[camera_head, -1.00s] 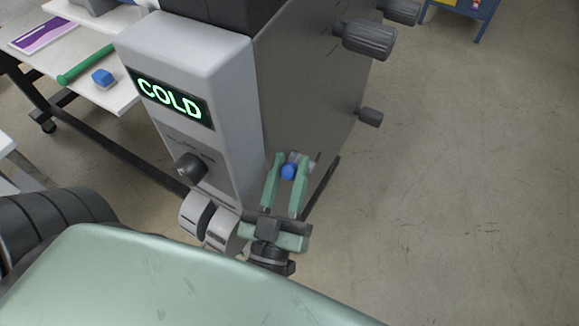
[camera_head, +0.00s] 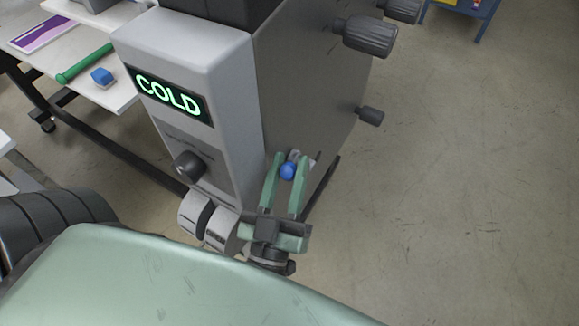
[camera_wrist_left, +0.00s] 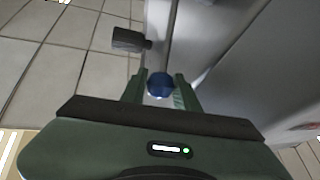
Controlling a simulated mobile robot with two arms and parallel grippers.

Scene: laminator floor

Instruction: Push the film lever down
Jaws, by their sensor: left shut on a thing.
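The film lever's blue knob (camera_head: 288,171) shows low on the right side of the grey laminator (camera_head: 222,110). My left gripper (camera_head: 290,160) has its two green fingers on either side of the knob and is shut on it. In the left wrist view the blue knob (camera_wrist_left: 160,85) sits between the fingertips of my left gripper (camera_wrist_left: 160,88). A short grey metal piece of the lever shows just past the knob; the rest of the lever is mostly hidden. The laminator's display (camera_head: 171,96) reads COLD. My right gripper is not in view.
Dark roller knobs (camera_head: 366,38) and a smaller knob (camera_head: 370,116) stick out from the laminator's right side. A white table (camera_head: 110,94) with a green roll (camera_head: 84,64) and a blue block (camera_head: 102,76) stands at left. The floor (camera_head: 460,200) at right is clear.

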